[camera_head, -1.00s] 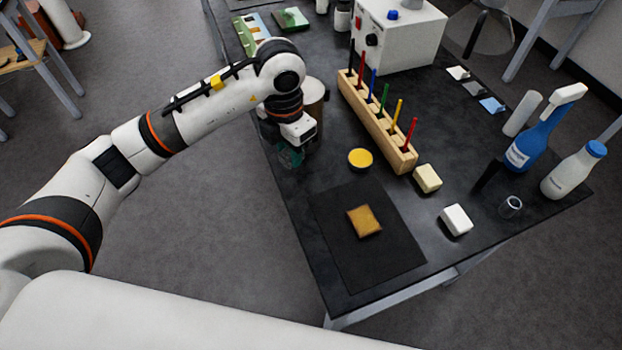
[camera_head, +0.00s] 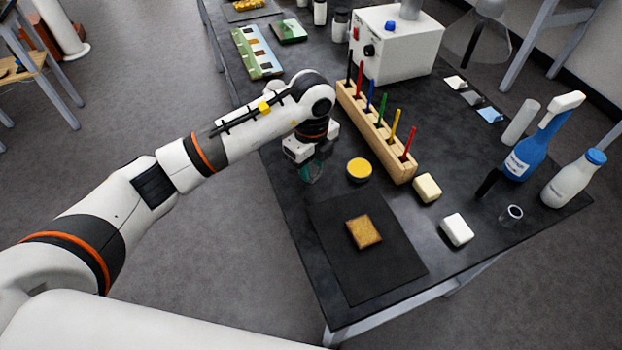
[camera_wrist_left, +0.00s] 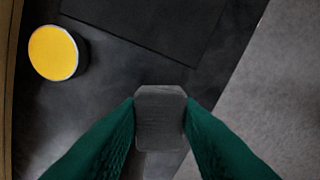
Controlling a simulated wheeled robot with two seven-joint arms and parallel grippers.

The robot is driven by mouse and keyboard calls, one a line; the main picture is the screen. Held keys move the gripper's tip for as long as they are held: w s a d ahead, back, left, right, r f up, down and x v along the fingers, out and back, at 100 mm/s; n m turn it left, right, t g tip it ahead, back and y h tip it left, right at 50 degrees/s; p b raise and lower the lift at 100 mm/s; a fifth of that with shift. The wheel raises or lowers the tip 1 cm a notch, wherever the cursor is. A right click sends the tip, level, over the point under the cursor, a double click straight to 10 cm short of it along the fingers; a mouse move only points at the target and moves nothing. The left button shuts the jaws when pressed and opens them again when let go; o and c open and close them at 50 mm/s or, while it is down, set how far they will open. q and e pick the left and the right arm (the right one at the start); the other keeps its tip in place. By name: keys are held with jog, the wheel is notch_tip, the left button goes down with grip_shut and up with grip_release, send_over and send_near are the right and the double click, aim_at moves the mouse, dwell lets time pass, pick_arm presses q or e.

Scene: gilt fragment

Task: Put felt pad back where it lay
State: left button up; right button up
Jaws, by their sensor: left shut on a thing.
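My left gripper (camera_head: 311,172) is over the left edge of the black table, left of the small pot with yellow contents. In the left wrist view its green fingers (camera_wrist_left: 160,125) are shut on a grey block-like pad (camera_wrist_left: 160,112), which I take to be the felt pad. The pad hangs near the table's edge; its height above the top is hard to judge. In the head view the pad is hidden by the gripper. My right gripper is not in view.
The yellow pot (camera_head: 359,169) stands just right of the gripper. A dark mat (camera_head: 385,275) holds a gilt brown square (camera_head: 363,232). A wooden rack (camera_head: 375,133) with coloured tools stands behind the pot. Bare table lies between gripper and mat.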

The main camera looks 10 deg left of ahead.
aim_at(311, 190)
pick_arm(q)
notch_tip(311, 190, down, 5)
jog(key=shift+r+p, duration=0.15)
jog(key=shift+p, duration=0.25)
jog(key=shift+f, duration=0.3)
jog(key=shift+f, duration=0.1)
jog(key=shift+f, duration=0.15)
jog(key=o, duration=0.9)
